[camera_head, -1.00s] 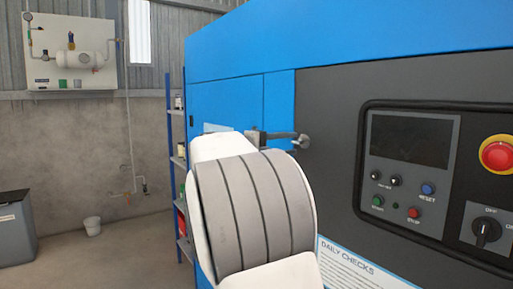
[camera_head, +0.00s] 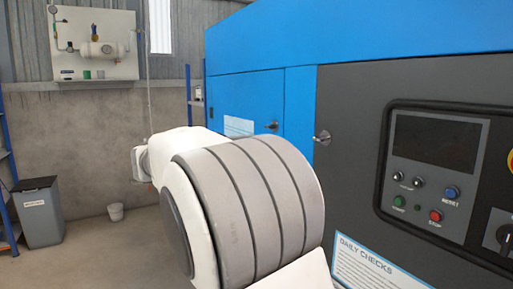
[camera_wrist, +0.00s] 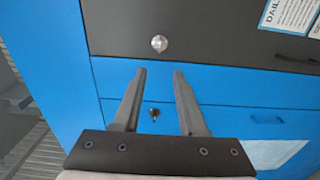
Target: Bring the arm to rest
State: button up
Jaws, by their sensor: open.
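My gripper (camera_wrist: 159,80) shows in the wrist view with its two dark fingers apart and nothing between them. It points at the front of the blue and dark grey machine (camera_wrist: 210,78), apart from it as far as I can tell. A round silver knob (camera_wrist: 159,43) on the dark panel lies just beyond the fingertips. A small keyed lock (camera_wrist: 154,114) on the blue door shows between the fingers. In the head view my white and grey arm fills the middle, in front of the machine (camera_head: 350,38); my gripper is hidden there.
The control panel (camera_head: 434,175) with screen and buttons is right of my arm. A daily checks sheet (camera_head: 370,265) is below it. A small tank board (camera_head: 95,45) hangs on the back wall.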

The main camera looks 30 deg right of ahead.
dwell(0.3)
jog(key=s+f+y, duration=0.8)
jog(key=s+f, duration=0.3)
jog(key=s, duration=0.1)
jog(key=s+a+f+t+y, duration=0.5)
jog(key=s+a+f+y, duration=0.55)
jog(key=s+a, duration=0.35)
notch_tip(320, 180, up, 18)
jog(key=p, duration=1.8)
jog(key=shift+w+m+g+p, duration=0.3)
jog(key=shift+w+m+p, duration=0.1)
jog(key=shift+h, duration=0.25)
